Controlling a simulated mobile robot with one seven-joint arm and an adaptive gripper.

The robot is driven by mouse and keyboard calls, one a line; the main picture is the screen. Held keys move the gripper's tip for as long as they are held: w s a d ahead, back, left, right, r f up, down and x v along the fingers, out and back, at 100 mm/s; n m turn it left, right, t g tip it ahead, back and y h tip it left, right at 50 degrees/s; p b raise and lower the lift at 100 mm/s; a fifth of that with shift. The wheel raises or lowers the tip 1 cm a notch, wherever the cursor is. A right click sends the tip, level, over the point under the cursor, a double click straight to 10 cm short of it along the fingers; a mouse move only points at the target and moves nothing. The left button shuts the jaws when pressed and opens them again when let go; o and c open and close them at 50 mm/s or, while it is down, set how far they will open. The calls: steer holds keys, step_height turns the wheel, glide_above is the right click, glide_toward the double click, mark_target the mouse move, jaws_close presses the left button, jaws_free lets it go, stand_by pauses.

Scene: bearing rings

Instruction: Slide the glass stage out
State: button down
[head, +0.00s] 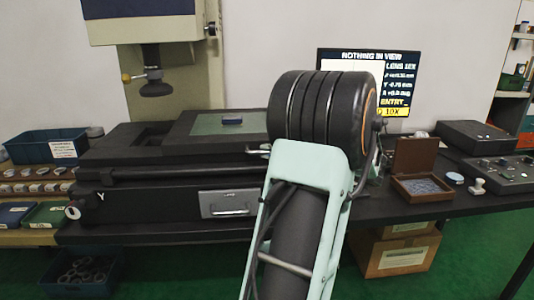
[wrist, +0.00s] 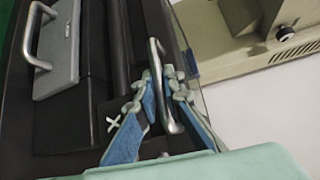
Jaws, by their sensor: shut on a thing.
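The glass stage is a dark frame with a greenish glass plate (head: 210,125) on the measuring machine; my arm hides its right part in the head view. A small blue block (head: 232,119) lies on the glass. In the wrist view, a silver bar handle (wrist: 153,50) runs between the blue-padded fingers of my gripper (wrist: 163,78), which is shut on it.
A plate with a second handle (head: 228,204) is on the machine's front, below the stage. The lens head (head: 153,82) hangs above. A screen (head: 395,80) reads "NOTHING IN VIEW". An open wooden box (head: 422,188) and a control panel (head: 500,172) stand to the right.

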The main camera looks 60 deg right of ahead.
steer(key=shift+s+d, duration=0.15)
steer(key=c, duration=2)
jaws_free()
steer(key=shift+c, duration=0.2)
